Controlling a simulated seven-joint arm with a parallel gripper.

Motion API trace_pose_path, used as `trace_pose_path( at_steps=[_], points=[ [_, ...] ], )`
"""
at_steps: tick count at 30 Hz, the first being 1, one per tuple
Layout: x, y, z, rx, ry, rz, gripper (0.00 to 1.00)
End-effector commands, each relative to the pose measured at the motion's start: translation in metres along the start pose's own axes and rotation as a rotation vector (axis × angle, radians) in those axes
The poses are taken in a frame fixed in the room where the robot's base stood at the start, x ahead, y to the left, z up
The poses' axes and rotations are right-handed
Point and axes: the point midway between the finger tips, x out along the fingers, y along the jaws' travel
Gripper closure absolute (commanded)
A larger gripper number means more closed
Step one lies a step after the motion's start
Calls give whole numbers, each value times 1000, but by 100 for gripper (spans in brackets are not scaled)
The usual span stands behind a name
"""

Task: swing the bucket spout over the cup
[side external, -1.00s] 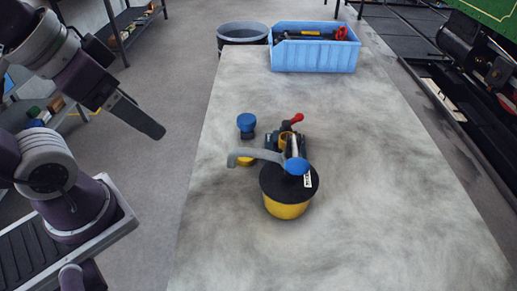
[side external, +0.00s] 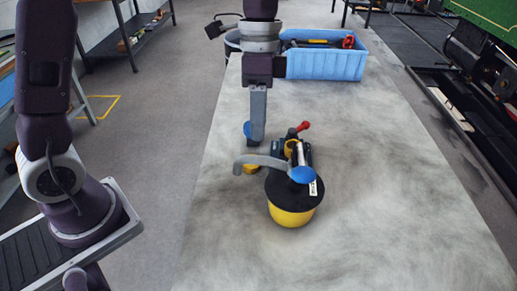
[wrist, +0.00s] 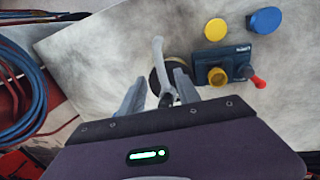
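The bucket (side external: 292,213) has a yellow body, a black lid and a blue knob (side external: 303,174). It stands upright on the table. Its grey spout (side external: 262,161) points left in the side view. In the wrist view the spout (wrist: 158,50) points up the picture and the bucket is mostly hidden. A yellow cup-like part (wrist: 218,75) sits on a dark blue fixture (wrist: 222,60) with a red-knobbed lever; the spout is not over it. My gripper (side external: 257,144) is upright, near the spout on its far side. In the wrist view its fingers (wrist: 163,88) are apart and empty.
A yellow-topped piece (wrist: 215,28) and a blue-topped piece (wrist: 265,20) stand beside the fixture. A blue bin (side external: 325,64) of tools is at the table's far end. The table's near and right areas (side external: 400,210) are clear.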

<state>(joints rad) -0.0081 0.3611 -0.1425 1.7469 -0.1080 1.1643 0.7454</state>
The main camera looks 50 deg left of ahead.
Motion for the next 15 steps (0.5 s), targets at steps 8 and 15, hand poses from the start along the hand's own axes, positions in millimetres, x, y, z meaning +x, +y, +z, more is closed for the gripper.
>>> trace_pose_path(
  at_steps=[8,15],
  points=[
    [50,1,0,4,-5,6,61],
    [70,0,0,2,-1,2,61]
  ],
)
